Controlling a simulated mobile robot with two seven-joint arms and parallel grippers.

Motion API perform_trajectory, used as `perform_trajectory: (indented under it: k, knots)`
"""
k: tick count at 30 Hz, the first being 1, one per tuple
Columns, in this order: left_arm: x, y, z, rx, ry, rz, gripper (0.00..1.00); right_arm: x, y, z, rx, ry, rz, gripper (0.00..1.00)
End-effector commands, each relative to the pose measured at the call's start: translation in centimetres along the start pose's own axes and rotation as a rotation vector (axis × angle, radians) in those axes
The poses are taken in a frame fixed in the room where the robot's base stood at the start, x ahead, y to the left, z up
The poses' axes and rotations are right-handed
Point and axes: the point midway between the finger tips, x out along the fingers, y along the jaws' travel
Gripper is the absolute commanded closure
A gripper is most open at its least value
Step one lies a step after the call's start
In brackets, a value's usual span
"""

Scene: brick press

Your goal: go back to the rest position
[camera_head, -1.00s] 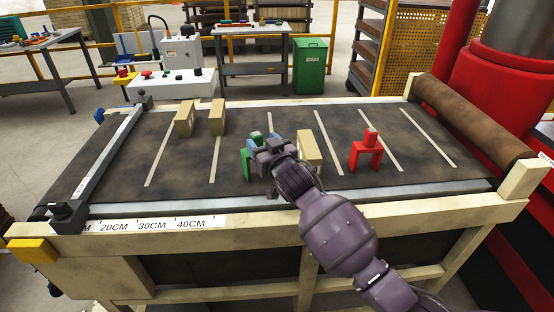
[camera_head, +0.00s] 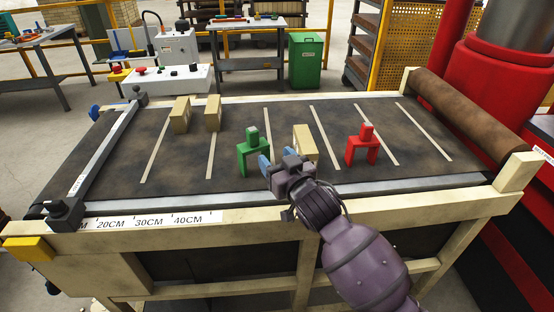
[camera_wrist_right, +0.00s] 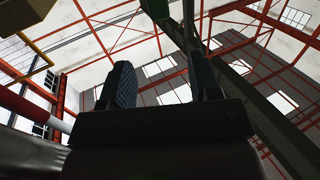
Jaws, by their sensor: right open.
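My right gripper (camera_head: 276,164) is in the head view over the front part of the dark belt table, between the green block stack and a tan block. Its two fingers stand apart and hold nothing. They also show in the right wrist view (camera_wrist_right: 160,88), pointing up toward the hall roof. The green block stack (camera_head: 253,153) stands just left of the gripper, apart from it as far as I can tell. My left gripper is not in view.
The tan block (camera_head: 306,144) stands behind the gripper, partly hidden. A red block stack (camera_head: 363,147) stands to the right. Two tan blocks (camera_head: 180,115) (camera_head: 212,113) stand at the back left. A wooden frame (camera_head: 400,208) edges the dark belt (camera_head: 330,178). A brown roller (camera_head: 470,112) lies on the right.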

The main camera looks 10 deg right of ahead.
Motion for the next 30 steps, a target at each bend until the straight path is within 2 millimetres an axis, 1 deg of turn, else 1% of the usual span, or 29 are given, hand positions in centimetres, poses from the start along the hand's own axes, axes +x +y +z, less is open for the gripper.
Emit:
perform_trajectory:
  k: [7, 11, 13, 15, 18, 20, 23, 26, 29, 30]
  knots:
    - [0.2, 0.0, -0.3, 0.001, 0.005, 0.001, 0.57, 0.0, 0.0, 0.0, -0.008, 0.001, 0.000, 0.43]
    - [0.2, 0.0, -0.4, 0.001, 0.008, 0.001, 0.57, 0.0, -0.1, -0.1, -0.059, 0.007, -0.005, 0.43]
    - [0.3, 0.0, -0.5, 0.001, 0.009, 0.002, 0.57, -0.1, -0.1, -0.7, -0.097, 0.022, -0.010, 0.43]
    - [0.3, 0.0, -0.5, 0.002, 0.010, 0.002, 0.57, -0.3, 0.6, -1.6, -0.134, 0.044, -0.003, 0.43]
    - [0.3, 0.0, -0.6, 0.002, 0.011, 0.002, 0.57, -1.9, 2.3, 0.1, -0.151, 0.024, 0.029, 0.43]
    - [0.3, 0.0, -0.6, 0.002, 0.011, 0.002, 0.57, -2.8, 3.0, 1.1, -0.154, 0.009, 0.045, 0.43]
    - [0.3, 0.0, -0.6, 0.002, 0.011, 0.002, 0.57, -4.7, 4.4, 3.1, -0.152, -0.023, 0.074, 0.43]
    - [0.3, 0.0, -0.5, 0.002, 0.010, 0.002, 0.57, -6.9, 5.8, 5.6, -0.145, -0.066, 0.109, 0.43]
    - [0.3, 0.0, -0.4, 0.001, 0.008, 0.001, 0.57, -10.0, 7.2, 8.7, -0.130, -0.124, 0.150, 0.43]
    - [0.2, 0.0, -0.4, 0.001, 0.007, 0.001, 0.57, -11.4, 7.8, 10.0, -0.123, -0.151, 0.167, 0.43]
